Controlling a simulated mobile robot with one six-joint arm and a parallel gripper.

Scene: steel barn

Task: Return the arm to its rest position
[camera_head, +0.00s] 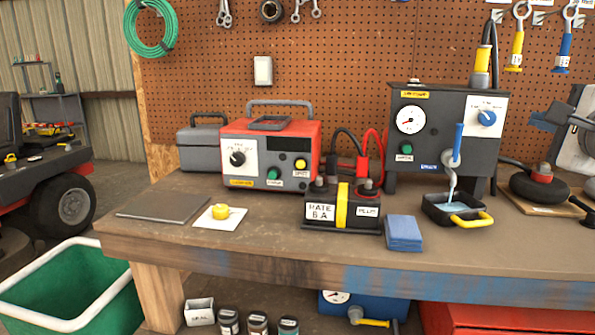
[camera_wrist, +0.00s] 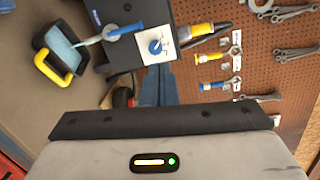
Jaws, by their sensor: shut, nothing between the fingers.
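My gripper (camera_head: 540,119) shows at the right edge of the head view, its blue-grey fingers pointing left, above the right end of the workbench (camera_head: 300,255). The rest of my arm is cut off by the frame edge. In the wrist view my gripper (camera_wrist: 158,72) has its two fingers together with nothing between them. It is apart from the bench and the things on it.
A dark pump unit (camera_head: 430,125) with a gauge stands left of my gripper, a tray (camera_head: 438,215) of bluish liquid before it. A black round item (camera_head: 530,188) lies below my gripper. A pegboard (camera_head: 350,60) with hanging tools rises behind. The red charger (camera_head: 302,150) is farther left.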

